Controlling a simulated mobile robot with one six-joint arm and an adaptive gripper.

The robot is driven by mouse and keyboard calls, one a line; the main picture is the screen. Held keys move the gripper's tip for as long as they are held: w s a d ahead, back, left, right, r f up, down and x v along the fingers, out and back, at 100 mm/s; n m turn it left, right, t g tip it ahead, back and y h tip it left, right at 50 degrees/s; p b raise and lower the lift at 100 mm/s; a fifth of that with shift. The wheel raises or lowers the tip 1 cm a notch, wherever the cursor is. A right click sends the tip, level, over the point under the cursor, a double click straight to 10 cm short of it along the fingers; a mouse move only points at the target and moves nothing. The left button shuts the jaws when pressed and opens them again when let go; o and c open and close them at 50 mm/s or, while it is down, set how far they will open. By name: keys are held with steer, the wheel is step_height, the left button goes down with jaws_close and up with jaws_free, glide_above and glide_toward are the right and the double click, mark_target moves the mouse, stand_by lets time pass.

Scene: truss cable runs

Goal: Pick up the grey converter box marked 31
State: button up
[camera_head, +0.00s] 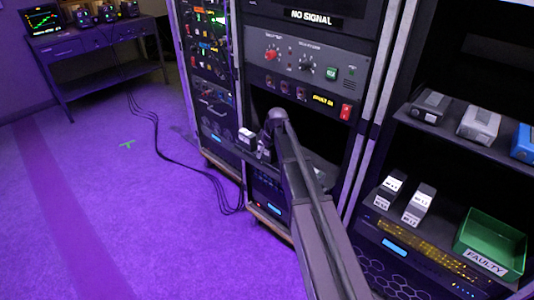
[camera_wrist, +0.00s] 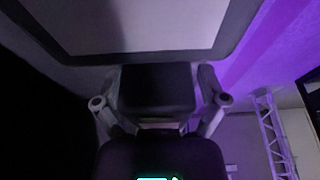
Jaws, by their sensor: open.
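Several small converter boxes are in the head view, but I cannot read a 31 on any. A dark box with a white label (camera_head: 246,137) sits at the middle rack's ledge, just left of my gripper (camera_head: 264,150). On the right rack are a dark grey box (camera_head: 430,106), a light grey box (camera_head: 479,123) and two white-labelled boxes, one left (camera_head: 389,187) and one right (camera_head: 418,205). In the wrist view my gripper (camera_wrist: 160,100) is open, its fingers apart on either side of a dark block (camera_wrist: 157,88); I cannot tell what that block is.
A blue box (camera_head: 525,143) sits on the right rack's upper shelf. A green bin labelled FAULTY (camera_head: 490,242) stands below it. The middle rack's control panel (camera_head: 305,75) is close behind my arm. Black cables (camera_head: 160,150) cross the open purple floor.

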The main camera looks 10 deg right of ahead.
jaws_close()
steer(key=shift+r, duration=0.15)
step_height(320, 180, up, 10)
steer(key=p, duration=1)
stand_by(0.8)
